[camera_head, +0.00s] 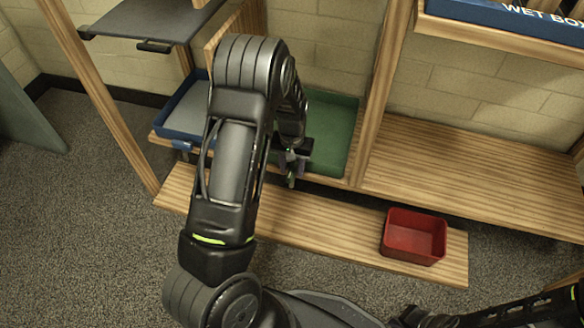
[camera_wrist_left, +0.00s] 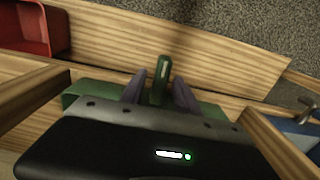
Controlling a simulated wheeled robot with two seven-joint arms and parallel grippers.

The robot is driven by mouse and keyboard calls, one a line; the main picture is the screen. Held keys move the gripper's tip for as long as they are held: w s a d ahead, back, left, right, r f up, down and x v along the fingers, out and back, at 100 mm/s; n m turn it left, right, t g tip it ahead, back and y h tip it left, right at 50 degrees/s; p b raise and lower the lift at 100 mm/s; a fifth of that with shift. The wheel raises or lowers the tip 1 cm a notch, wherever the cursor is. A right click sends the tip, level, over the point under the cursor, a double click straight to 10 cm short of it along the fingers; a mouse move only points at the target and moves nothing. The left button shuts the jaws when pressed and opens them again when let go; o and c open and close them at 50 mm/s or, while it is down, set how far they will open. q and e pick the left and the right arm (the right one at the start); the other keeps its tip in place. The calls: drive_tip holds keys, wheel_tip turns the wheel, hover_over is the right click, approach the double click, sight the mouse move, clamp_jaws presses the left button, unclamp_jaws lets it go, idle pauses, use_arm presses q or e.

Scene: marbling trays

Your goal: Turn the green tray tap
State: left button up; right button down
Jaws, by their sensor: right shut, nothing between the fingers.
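The green tray (camera_head: 335,135) sits in the shelf's middle bay, partly hidden behind my left arm; its edge also shows in the left wrist view (camera_wrist_left: 78,94). The green tap handle (camera_wrist_left: 161,80) stands upright between the fingers of my left gripper (camera_wrist_left: 160,92). The fingers are open, one on each side of the handle, with a narrow gap visible on both sides. In the head view my left gripper (camera_head: 290,172) is at the tray's front edge, and the tap is mostly hidden there. My right gripper (camera_head: 420,317) is shut and empty at the bottom edge, partly cut off.
A blue tray (camera_head: 188,112) sits left of the green one; its metal tap (camera_wrist_left: 309,106) shows in the wrist view. A red bin (camera_head: 413,237) stands on the low front plank (camera_head: 330,228). Wooden posts flank the bay. The right shelf (camera_head: 470,175) is clear.

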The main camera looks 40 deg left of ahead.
use_arm(q)
clamp_jaws()
